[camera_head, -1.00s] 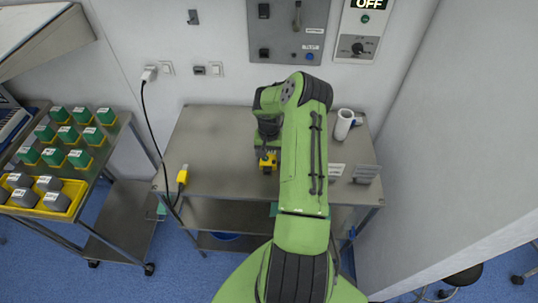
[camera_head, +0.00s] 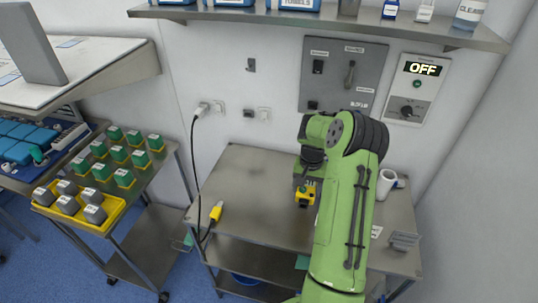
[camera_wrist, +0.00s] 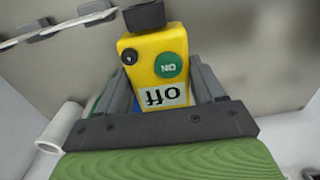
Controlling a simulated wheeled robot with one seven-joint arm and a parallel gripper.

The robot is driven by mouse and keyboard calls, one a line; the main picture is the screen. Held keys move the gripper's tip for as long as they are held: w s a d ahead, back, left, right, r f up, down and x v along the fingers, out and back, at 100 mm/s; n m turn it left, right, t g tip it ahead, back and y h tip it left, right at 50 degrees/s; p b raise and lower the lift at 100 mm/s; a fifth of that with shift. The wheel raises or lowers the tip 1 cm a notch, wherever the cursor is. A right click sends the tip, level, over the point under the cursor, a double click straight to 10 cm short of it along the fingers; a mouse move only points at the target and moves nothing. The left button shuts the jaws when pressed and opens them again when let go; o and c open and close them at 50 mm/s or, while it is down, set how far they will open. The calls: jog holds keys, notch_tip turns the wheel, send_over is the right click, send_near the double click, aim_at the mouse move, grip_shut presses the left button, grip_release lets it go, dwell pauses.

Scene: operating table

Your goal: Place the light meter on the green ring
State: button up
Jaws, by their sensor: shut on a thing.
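The light meter (camera_head: 305,196) is a small yellow box. In the wrist view the light meter (camera_wrist: 148,48) shows a black knob, a green button reading "ON", an upside-down "OFF" label and a dark block at its far end. My gripper (camera_wrist: 162,85) is shut on its sides. In the head view my gripper (camera_head: 306,183) is over the middle of the metal table, partly hidden by my arm. I cannot tell whether the meter touches the table. I cannot make out the green ring; a sliver of green shows beside the left finger in the wrist view.
The metal table (camera_head: 250,190) has free room left of my gripper. A white roll (camera_head: 386,183) and a grey holder (camera_head: 403,241) are at the right. A wall shelf (camera_head: 300,17) with bottles hangs above.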

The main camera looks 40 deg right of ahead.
jog(key=shift+w+a, duration=0.1)
jog(key=w+a+f+n, duration=0.1)
jog(key=a+f+n, duration=0.2)
jog(key=a, duration=1.2)
jog(key=w+a+f+n, duration=0.2)
jog(key=a+n, duration=0.5)
jog(key=a, duration=0.8)
jog(key=shift+w+a+f, duration=0.3)
jog(key=shift+f, duration=0.15)
